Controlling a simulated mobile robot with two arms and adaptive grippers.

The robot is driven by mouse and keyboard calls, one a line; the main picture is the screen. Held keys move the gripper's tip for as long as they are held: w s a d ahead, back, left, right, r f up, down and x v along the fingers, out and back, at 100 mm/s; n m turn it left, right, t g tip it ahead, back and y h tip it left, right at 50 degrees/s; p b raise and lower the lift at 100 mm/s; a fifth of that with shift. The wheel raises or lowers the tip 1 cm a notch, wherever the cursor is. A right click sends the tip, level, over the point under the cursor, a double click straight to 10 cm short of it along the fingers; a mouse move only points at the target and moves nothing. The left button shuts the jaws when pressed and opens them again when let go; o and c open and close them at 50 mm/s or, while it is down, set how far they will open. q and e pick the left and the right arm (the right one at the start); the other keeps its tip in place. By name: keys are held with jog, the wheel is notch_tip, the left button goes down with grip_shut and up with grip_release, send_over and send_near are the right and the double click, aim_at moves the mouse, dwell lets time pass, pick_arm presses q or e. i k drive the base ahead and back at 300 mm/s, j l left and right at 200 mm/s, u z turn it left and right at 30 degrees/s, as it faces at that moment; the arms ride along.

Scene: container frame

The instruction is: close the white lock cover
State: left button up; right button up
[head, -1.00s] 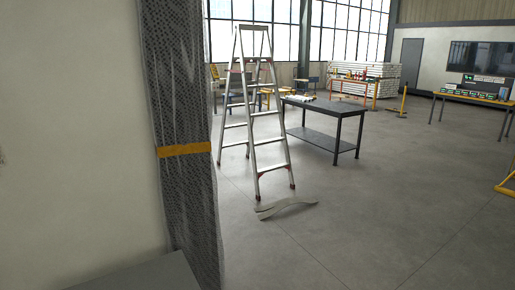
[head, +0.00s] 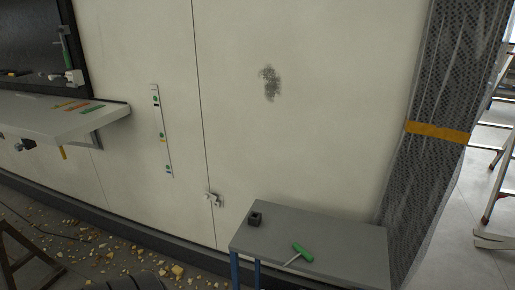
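A small white fitting (head: 213,199) sits low on the cream wall, at the lower end of a vertical panel seam. It may be the white lock cover, but it is too small to tell whether it is open or shut. Neither of my grippers shows in the head view.
A grey table (head: 330,243) stands against the wall, with a green-handled tool (head: 302,252) and a small black block (head: 255,219) on it. A shelf (head: 60,118) juts out at left. Rubble (head: 120,258) litters the floor. A wrapped column (head: 440,130) stands at right.

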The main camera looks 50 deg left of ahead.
aim_at(207, 195)
jog(key=u, duration=2.05)
